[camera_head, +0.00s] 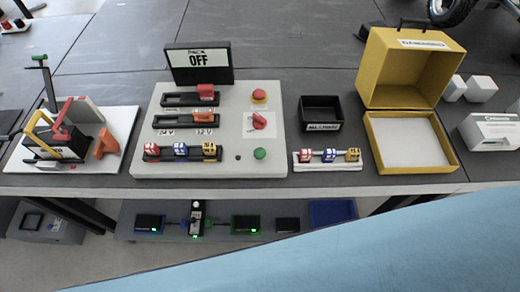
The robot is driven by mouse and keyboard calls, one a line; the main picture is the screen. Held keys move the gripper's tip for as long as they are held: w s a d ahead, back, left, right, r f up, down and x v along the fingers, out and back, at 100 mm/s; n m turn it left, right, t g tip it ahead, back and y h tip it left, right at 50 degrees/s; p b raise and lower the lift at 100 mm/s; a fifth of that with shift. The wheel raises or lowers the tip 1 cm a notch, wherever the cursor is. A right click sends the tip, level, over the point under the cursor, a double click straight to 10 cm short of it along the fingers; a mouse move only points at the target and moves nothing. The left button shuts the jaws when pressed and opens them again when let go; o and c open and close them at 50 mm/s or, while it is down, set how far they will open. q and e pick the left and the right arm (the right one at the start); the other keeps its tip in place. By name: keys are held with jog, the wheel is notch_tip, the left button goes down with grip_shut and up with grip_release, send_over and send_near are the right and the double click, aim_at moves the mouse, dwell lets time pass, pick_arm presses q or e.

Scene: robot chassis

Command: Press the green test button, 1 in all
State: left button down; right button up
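The green test button (260,153) is a small round button at the lower right of the light grey control panel (225,164), near the front of the dark table. A black display (198,60) reading "OFF" stands at the panel's back. Nothing covers the green button. Neither of my grippers is in view.
Slide switches (190,98) and small coloured blocks (180,150) fill the panel's left. A clamp fixture (70,140) stands left. A black bin (321,113), block rack (327,157) and open yellow box (410,65) stand right. A pale blue surface fills the bottom right.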

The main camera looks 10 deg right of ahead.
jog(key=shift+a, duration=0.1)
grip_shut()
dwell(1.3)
